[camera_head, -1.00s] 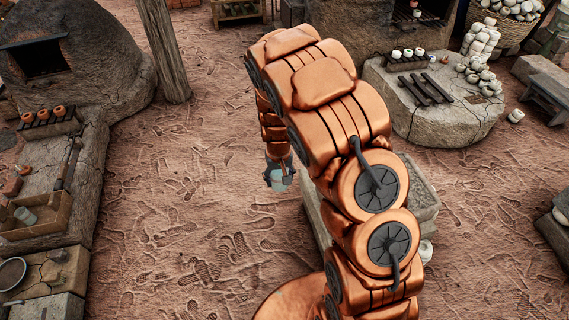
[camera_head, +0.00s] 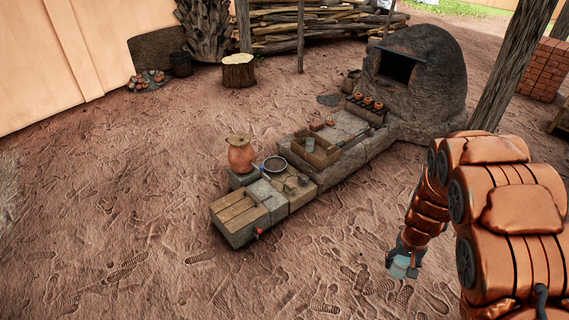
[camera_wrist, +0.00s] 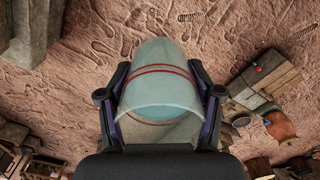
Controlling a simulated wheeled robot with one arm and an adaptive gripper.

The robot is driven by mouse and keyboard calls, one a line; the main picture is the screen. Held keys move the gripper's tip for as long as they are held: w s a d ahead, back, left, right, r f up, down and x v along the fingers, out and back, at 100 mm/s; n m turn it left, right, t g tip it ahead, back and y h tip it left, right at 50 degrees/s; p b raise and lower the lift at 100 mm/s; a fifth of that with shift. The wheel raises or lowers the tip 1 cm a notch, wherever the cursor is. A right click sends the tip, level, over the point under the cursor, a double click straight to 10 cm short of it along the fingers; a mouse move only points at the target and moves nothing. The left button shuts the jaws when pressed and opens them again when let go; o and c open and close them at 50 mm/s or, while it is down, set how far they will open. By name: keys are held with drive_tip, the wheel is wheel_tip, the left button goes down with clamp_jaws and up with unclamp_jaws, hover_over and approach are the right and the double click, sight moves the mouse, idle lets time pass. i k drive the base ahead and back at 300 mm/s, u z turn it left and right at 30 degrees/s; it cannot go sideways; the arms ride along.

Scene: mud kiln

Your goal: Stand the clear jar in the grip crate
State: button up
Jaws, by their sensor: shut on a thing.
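My gripper (camera_head: 406,258) hangs in the air at the right, above bare ground and well apart from the bench. It is shut on a clear jar (camera_head: 399,268), which shows close up in the wrist view (camera_wrist: 160,95). That jar is see-through with a bluish tint and has two red bands. My gripper's dark fingers (camera_wrist: 160,84) hold it from both sides. An open wooden crate (camera_head: 318,163), which may be the grip crate, sits on the low stone bench. Something small and pale is inside it, too small to make out.
The low bench (camera_head: 350,160) runs from a slatted wooden top (camera_head: 238,214) to a domed kiln (camera_head: 425,85). An orange clay pot (camera_head: 240,155) and a dark round basin (camera_head: 275,165) stand near the crate. A post (camera_head: 510,70) rises at the right. The foreground ground is clear.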

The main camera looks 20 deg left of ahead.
sight(321, 158)
drive_tip(key=u, duration=0.25)
drive_tip(key=i, duration=2.5)
drive_tip(key=u, duration=1)
drive_tip(key=i, duration=1.1)
drive_tip(key=u, duration=0.5)
